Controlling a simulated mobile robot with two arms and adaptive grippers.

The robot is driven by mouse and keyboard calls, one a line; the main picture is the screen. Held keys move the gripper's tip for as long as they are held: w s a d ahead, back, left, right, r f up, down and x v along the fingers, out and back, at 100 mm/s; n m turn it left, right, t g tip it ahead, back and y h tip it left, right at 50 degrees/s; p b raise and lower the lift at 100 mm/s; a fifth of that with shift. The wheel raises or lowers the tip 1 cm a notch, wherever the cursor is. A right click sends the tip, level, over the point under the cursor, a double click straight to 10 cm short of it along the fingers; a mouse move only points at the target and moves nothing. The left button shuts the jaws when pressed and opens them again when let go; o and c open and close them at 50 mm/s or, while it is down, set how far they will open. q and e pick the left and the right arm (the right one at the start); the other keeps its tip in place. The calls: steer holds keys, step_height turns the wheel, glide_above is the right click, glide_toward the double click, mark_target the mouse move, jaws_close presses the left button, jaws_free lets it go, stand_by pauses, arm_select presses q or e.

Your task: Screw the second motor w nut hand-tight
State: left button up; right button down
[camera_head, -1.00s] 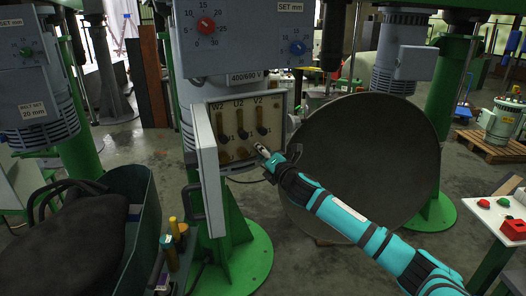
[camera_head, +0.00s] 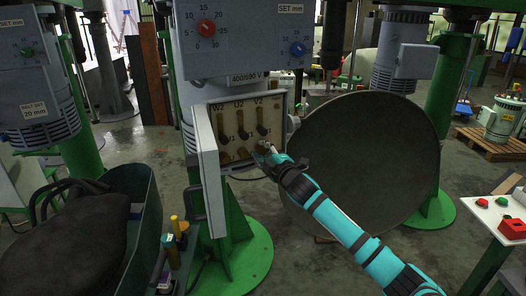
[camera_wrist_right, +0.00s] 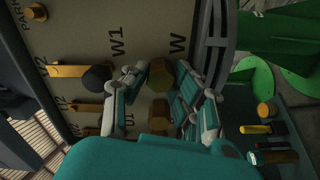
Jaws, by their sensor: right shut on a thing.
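The open terminal box (camera_head: 213,110) on the grey motor housing has a beige panel with posts marked W2, U2 and V2 and brass strips. My right gripper (camera_head: 266,148) is at the lower right of this panel. In the right wrist view its fingers (camera_wrist_right: 160,88) stand on either side of a brass nut (camera_wrist_right: 159,76), beside the W label, and are shut on it. A second brass piece (camera_wrist_right: 158,117) lies between the fingers nearer the palm. Whether the nut is seated flush is hidden. My left gripper is not in view.
The box's open door (camera_head: 207,172) hangs at the left of the panel. A large dark disc (camera_head: 362,160) stands behind my right arm. A green bin (camera_head: 148,215) with a black bag and small tools (camera_head: 175,240) stand at lower left.

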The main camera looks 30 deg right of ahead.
steer(key=shift+f+m, duration=0.1)
steer(key=shift+m, duration=0.8)
steer(key=c, duration=1.1)
jaws_free()
steer(key=shift+s, duration=0.1)
steer(key=shift+s, duration=0.45)
steer(key=shift+s+a, duration=0.2)
steer(key=shift+s, duration=1.6)
steer(key=shift+s+a, duration=0.2)
steer(key=shift+s, duration=1.55)
